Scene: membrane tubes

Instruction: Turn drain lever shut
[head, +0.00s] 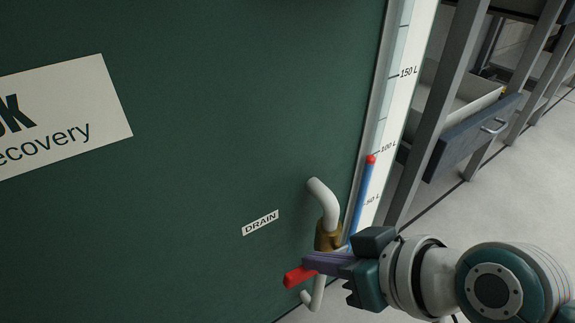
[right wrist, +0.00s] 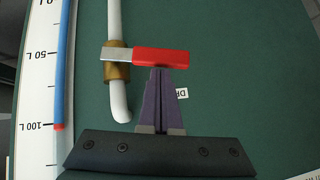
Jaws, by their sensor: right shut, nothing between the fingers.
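The drain lever (head: 297,276) has a red handle and sits on a brass valve (head: 328,237) in a white pipe (head: 322,195). In the right wrist view the red handle (right wrist: 162,57) points right from the brass valve (right wrist: 117,68), crosswise to the pipe (right wrist: 116,25). My right gripper (head: 309,262) has its purple fingers shut together with nothing between them. In the right wrist view its fingertips (right wrist: 160,72) are right at the handle's lower edge; I cannot tell whether they touch it. My left gripper is not in view.
The valve is on a dark green tank wall (head: 200,220) with a DRAIN label (head: 260,223). A sight gauge (head: 365,190) with a blue column and red top, near 100 L, runs along the wall's right edge. Metal shelving with an open drawer (head: 475,138) stands at the right.

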